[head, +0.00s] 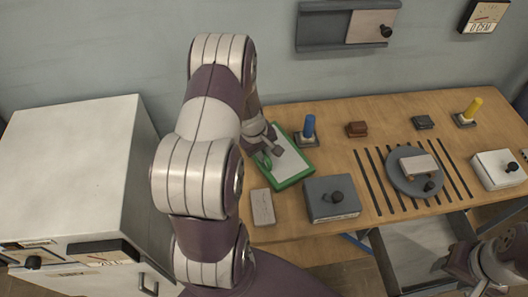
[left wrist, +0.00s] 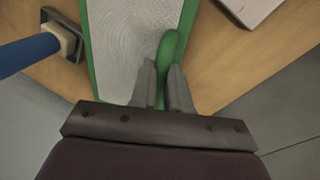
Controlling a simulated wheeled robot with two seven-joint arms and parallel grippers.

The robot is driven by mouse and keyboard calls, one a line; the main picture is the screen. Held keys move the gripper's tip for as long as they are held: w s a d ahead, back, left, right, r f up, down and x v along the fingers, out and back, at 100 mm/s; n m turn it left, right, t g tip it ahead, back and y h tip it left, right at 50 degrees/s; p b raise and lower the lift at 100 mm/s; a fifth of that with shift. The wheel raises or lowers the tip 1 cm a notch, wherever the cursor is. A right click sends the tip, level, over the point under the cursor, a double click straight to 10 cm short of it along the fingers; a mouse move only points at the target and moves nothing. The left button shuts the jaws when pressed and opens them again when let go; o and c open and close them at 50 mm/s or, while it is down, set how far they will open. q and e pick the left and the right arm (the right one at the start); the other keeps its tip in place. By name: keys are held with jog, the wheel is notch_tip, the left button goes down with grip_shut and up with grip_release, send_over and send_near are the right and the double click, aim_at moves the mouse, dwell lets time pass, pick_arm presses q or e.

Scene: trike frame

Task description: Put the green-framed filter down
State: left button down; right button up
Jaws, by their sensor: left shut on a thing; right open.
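The green-framed filter (head: 291,168) is a flat pale mesh panel in a green rim, at the left end of the wooden table. In the left wrist view the filter (left wrist: 125,45) extends away from my fingers. My left gripper (head: 266,158) is shut on its green loop handle; the fingers also show in the left wrist view (left wrist: 163,88). The filter looks flat, on or just above the tabletop; I cannot tell whether it touches. My right gripper (head: 476,268) is open near the drawer at the lower right, partly cut off by the frame.
A blue-handled tool (head: 308,128) stands close to the filter's right side. A grey box with a black knob (head: 332,198) and a light block (head: 262,207) are nearer the table's front. A round grey plate (head: 405,188) sits over dark slots. A white cabinet (head: 75,165) stands left.

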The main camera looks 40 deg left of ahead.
pick_arm(q)
jog(key=shift+f, duration=0.15)
jog(key=c, duration=1.1)
grip_release()
